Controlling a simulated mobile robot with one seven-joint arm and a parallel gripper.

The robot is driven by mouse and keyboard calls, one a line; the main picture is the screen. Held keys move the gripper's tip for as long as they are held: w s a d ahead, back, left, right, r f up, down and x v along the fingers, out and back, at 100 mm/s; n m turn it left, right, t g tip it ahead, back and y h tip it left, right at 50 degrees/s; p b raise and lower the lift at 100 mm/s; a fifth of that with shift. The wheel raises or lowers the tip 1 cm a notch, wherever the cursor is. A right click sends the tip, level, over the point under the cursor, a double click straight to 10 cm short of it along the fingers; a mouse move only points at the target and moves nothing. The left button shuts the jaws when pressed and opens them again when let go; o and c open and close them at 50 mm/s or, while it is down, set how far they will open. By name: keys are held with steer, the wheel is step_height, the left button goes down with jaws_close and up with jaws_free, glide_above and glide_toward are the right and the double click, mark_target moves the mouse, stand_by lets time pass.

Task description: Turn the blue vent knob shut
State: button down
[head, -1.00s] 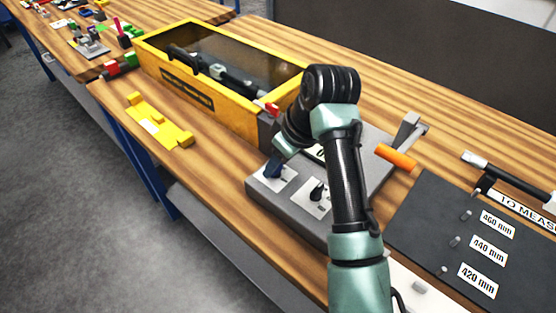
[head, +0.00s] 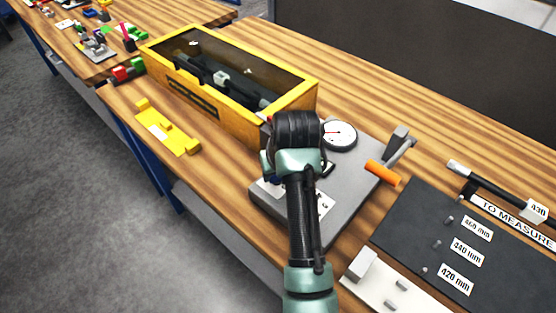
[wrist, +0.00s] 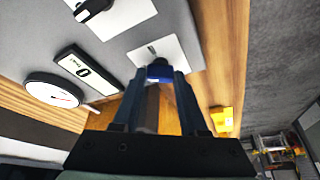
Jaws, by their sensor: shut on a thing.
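The blue vent knob (wrist: 159,71) shows in the wrist view at the edge of a white plate (wrist: 172,48) on the grey panel. My gripper (wrist: 160,82) has its two fingers on either side of the knob and is shut on it. The fingers hide part of the knob, so its exact angle is hard to tell. In the head view my own arm covers the fingertips, and only a small dark blue patch shows beside the wrist, over the grey panel (head: 345,195).
A round dial gauge (head: 339,133) and an orange handle (head: 383,173) stand on the panel. A yellow box with a dark window (head: 165,82) is behind left. A black knob (wrist: 92,8) sits on another white plate. A dark measuring board (head: 400,235) lies right.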

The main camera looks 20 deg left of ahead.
steer(key=m+p, duration=0.1)
steer(key=m, duration=0.1)
steer(key=m+h+p, duration=0.1)
steer(key=p, duration=0.1)
steer(key=m+t+h+p, duration=0.1)
steer(key=m+p, duration=0.1)
steer(key=shift+s+a+r+m, duration=0.1)
steer(key=shift+a+r+m, duration=0.1)
steer(key=shift+r+m, duration=0.1)
steer(key=m+h+p, duration=0.1)
steer(key=m, duration=0.2)
steer(key=shift+a+f, duration=0.1)
steer(key=shift+f, duration=0.05)
steer(key=shift+m+h+p, duration=0.45)
steer(key=shift+m+h, duration=0.15)
steer(key=shift+m, duration=0.8)
steer(key=shift+c, duration=2.2)
jaws_free()
steer(key=shift+f, duration=0.1)
steer(key=b+v, duration=0.1)
steer(key=v, duration=1.2)
